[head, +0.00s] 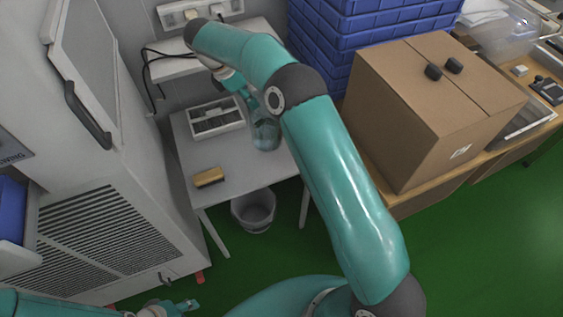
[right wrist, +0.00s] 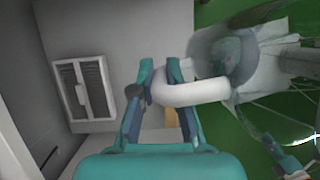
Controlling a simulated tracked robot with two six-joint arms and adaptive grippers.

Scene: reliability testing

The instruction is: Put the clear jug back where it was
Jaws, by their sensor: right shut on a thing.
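The clear jug (head: 266,134) shows in the head view at the right side of the small grey table (head: 232,167), partly behind my right arm. In the right wrist view its see-through body (right wrist: 228,58) is at upper right, with its pale thick handle (right wrist: 192,93) toward my fingers. My right gripper (right wrist: 160,72) is shut on this handle; in the head view it is mostly hidden by the arm. I cannot tell whether the jug's base touches the table. My left gripper (head: 182,307) is low at the bottom left, away from the table; its jaws are too small to read.
A white compartment tray (head: 216,130) and a yellow-brown block (head: 208,177) are on the table. A waste bin (head: 253,211) stands below. A grey cabinet (head: 120,220) is at left; a cardboard box (head: 405,130) and blue crates (head: 325,50) are at right. The table's front middle is clear.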

